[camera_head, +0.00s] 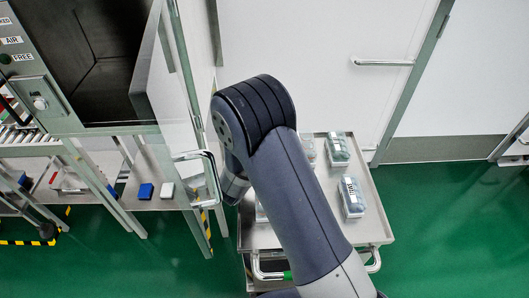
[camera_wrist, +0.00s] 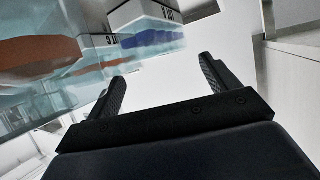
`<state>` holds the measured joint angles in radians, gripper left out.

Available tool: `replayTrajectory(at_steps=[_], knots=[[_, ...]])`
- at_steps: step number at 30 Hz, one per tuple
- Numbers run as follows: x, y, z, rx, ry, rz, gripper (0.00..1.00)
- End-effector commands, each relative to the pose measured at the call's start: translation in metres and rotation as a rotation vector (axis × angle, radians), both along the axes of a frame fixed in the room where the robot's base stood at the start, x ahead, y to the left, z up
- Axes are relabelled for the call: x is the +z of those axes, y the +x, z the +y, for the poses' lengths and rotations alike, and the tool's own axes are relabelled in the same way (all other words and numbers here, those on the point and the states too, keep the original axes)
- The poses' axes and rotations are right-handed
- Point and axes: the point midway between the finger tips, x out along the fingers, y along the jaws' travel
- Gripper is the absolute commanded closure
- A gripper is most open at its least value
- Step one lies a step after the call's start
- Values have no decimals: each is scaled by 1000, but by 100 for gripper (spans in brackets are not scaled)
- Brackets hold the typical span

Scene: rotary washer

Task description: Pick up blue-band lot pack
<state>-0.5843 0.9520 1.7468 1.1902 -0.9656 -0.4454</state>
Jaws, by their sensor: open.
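In the wrist view, a clear pack with a blue band (camera_wrist: 150,39) and a white, black-printed label lies beyond my gripper's fingertips. My gripper (camera_wrist: 162,72) is open, with nothing seen between its two dark fingers. The fingers point toward the blue-banded pack; I cannot tell whether they touch it. In the head view, several clear packs sit on a steel cart, among them one at the back (camera_head: 338,149) and one at the right (camera_head: 352,197). Their band colours cannot be told there. My arm hides part of the cart and my gripper's fingers in that view.
Clear packs with orange bands (camera_wrist: 38,48) are left of the blue-banded one in the wrist view. The steel cart (camera_head: 374,226) has a raised rim and front handle. A washer with an open door (camera_head: 182,85) stands left of my arm. Green floor is clear at right.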

Motion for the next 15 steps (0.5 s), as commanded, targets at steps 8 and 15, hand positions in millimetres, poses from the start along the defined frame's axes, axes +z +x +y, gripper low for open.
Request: replayTrajectory(at_steps=[8, 15], knots=[[-12, 30, -14, -4, -1, 0, 17], [-22, 52, -22, -1, -1, -1, 17]])
